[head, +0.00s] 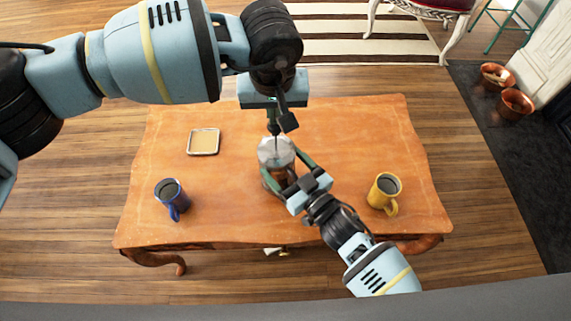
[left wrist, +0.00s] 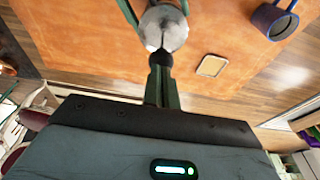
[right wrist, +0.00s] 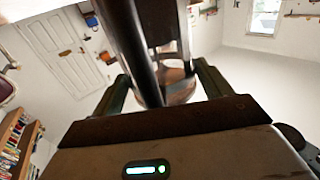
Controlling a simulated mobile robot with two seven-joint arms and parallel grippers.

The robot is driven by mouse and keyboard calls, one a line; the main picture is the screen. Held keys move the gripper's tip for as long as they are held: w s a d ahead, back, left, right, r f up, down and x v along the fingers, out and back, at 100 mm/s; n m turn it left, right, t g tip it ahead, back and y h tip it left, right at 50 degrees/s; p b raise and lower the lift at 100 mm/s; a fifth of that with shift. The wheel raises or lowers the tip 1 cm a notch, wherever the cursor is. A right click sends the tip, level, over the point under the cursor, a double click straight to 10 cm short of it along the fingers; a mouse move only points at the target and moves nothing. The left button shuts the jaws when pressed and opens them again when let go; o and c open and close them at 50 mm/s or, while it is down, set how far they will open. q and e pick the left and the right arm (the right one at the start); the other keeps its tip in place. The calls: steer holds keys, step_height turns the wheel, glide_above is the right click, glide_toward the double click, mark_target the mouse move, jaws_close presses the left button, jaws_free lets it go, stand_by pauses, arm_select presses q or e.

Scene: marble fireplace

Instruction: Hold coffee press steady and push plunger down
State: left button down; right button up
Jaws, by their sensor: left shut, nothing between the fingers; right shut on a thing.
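The coffee press (head: 277,153) stands upright on the orange wooden table, its pale faceted lid facing up. My right gripper (head: 288,176) is shut on the press body from the front right, one finger on each side. In the right wrist view the glass and dark frame of the press (right wrist: 178,85) show between the fingers. My left gripper (head: 274,130) is shut and empty, pointing down directly above the lid at the plunger top. In the left wrist view the lid (left wrist: 163,28) lies just beyond the fingertips (left wrist: 160,62); whether they touch the plunger knob I cannot tell.
A blue mug (head: 170,195) stands at the table's left and a yellow mug (head: 384,190) at its right, both with dark liquid. A small square tray (head: 203,142) lies back left. The table (head: 350,130) is clear at the back right. Copper pots (head: 515,104) stand on the floor.

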arm_select(q)
steer(key=shift+w+f, duration=0.1)
steer(key=shift+f, duration=1.95)
stand_by(0.8)
steer(key=shift+r, duration=2.55)
steer(key=shift+r, duration=0.1)
step_height(320, 180, up, 12)
steer(key=s, duration=0.2)
steer(key=shift+s+f, duration=0.2)
arm_select(e)
steer(key=o, duration=1.7)
